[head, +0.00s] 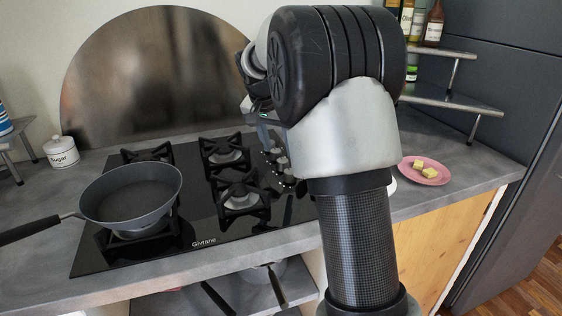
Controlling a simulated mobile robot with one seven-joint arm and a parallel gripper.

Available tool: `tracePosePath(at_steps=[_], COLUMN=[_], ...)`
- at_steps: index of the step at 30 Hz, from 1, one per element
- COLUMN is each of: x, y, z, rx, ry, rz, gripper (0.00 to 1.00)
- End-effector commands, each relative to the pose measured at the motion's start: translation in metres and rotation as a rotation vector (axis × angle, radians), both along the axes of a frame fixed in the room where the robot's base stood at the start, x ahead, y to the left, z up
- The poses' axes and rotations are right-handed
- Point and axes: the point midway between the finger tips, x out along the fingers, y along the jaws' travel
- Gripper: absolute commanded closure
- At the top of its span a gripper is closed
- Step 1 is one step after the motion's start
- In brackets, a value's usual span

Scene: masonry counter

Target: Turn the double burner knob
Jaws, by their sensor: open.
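The burner knobs (283,165) are several small dark and silver knobs in a row along the right side of the black glass cooktop (200,236). My arm covers part of that side, and I cannot tell which knob is the double burner one. My gripper (267,132) is open and points down above the far end of the knob row. It is partly hidden behind my arm, and I cannot tell whether it touches a knob.
A dark frying pan (130,192) sits on the front left burner, its handle reaching left. Bare burners (240,197) stand left of the knobs. A sugar jar (61,152) is at the back left. A pink plate (437,180) with yellow pieces is on the right counter.

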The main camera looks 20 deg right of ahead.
Motion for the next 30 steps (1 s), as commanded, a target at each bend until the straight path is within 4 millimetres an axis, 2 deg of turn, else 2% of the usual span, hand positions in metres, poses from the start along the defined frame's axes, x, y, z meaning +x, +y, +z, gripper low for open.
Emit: tracePosePath(at_steps=[1, 3, 9, 21, 23, 28, 30], x=[0.002, 0.006, 0.013, 0.016, 0.015, 0.015, 0.015], y=[-0.003, -0.007, -0.014, -0.016, -0.016, -0.016, -0.016], z=[-0.014, -0.025, -0.047, -0.053, -0.053, -0.053, -0.053], rx=[0.0, 0.0, 0.0, 0.001, 0.0, 0.0, 0.0], ry=[0.004, 0.002, 0.001, -0.001, 0.0, 0.0, 0.0], rz=[-0.001, -0.002, 0.0, 0.0, 0.0, 0.0, 0.0], gripper=[0.54, 0.54, 0.54, 0.54, 0.63, 0.92, 0.95])
